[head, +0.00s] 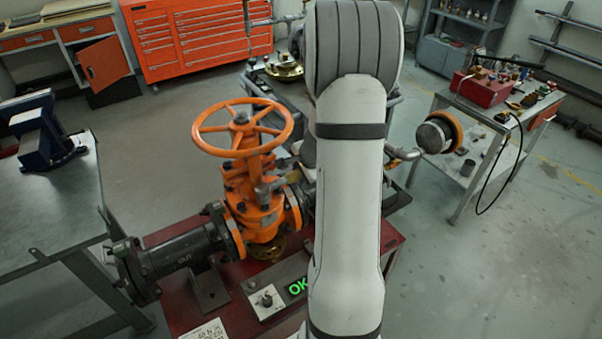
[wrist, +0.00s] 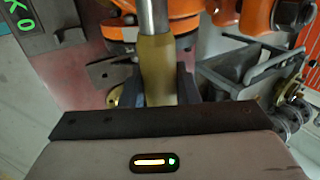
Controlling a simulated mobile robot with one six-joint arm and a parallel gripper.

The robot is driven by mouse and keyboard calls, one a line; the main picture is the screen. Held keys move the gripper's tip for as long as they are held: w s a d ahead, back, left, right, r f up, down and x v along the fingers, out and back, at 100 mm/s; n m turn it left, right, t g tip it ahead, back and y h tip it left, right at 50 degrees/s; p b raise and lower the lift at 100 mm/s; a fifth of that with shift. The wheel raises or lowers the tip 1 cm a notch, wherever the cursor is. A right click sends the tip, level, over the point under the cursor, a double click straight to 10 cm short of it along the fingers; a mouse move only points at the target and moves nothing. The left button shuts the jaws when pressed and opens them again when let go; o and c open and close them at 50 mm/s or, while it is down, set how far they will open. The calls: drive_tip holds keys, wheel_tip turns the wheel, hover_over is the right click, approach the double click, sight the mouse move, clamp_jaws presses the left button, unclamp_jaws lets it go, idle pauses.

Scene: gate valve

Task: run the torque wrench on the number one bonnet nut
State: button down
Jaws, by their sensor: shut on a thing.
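In the wrist view my gripper (wrist: 160,84) is shut on an olive-brown grip with a bright metal shaft (wrist: 153,16), which looks like the torque wrench; a dark finger stands on each side of it. The shaft runs out of the top of the picture, so its far end is hidden. The orange gate valve (head: 262,205) with its handwheel (head: 243,127) stands upright in the head view. Orange valve parts (wrist: 183,14) show close behind the shaft in the wrist view. The number one bonnet nut cannot be made out.
The valve's dark flanged pipe (head: 180,255) lies over a red bench (head: 240,318). A vise (head: 45,132) sits on the left table.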

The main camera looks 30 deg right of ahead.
drive_tip(key=shift+f+b, duration=1.4)
drive_tip(key=shift+b, duration=0.1)
drive_tip(key=shift+f+b, duration=0.65)
drive_tip(key=shift+b, duration=0.45)
idle(1.6)
drive_tip(key=shift+r, duration=0.3)
idle(1.2)
drive_tip(key=shift+r, duration=0.15)
